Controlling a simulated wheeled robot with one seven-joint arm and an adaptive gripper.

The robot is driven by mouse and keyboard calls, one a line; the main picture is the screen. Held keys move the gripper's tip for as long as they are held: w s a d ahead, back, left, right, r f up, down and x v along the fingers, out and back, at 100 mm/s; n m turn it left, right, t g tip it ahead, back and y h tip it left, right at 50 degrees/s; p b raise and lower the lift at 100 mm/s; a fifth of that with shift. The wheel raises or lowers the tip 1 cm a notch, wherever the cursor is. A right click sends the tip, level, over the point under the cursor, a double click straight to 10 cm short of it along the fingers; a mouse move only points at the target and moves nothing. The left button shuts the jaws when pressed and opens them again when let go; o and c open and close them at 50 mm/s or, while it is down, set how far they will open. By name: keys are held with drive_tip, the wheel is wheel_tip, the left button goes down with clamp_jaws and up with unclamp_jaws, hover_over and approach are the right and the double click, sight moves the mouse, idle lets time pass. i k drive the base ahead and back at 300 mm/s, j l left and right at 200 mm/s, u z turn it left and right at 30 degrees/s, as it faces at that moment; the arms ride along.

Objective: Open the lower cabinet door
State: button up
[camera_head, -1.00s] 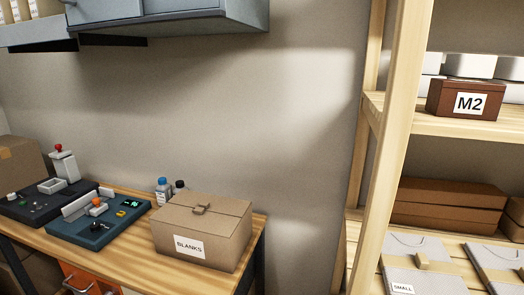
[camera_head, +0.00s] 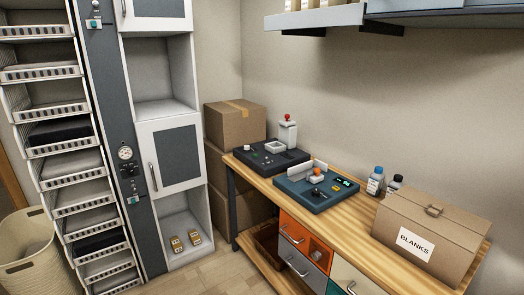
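The tall white cabinet stands left of centre in the head view. Its lower cabinet door (camera_head: 178,157) is a dark grey panel in a white frame, and it looks shut. A vertical metal handle (camera_head: 153,177) is on the door's left side. Above the door is an open empty shelf (camera_head: 160,85), and above that an upper door (camera_head: 155,12) is partly cut off by the top edge. Below the door is an open compartment (camera_head: 178,222) with small yellowish items (camera_head: 186,241) on its floor. My gripper is not in view.
A rack of trays (camera_head: 65,155) and a woven basket (camera_head: 27,250) stand left of the cabinet. Stacked cardboard boxes (camera_head: 236,124) stand right of it. A wooden workbench (camera_head: 345,210) with devices and a BLANKS box (camera_head: 430,235) fills the right. Some floor shows before the cabinet.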

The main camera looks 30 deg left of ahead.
sight(171, 148)
drive_tip(key=u, duration=1.55)
drive_tip(key=i+j, duration=0.25)
drive_tip(key=i, duration=0.25)
drive_tip(key=i+j, duration=0.25)
drive_tip(key=i, duration=0.25)
drive_tip(key=i+j, duration=0.25)
drive_tip(key=i, duration=0.25)
drive_tip(key=i+j, duration=0.25)
drive_tip(key=i, duration=0.25)
drive_tip(key=i+z, duration=0.05)
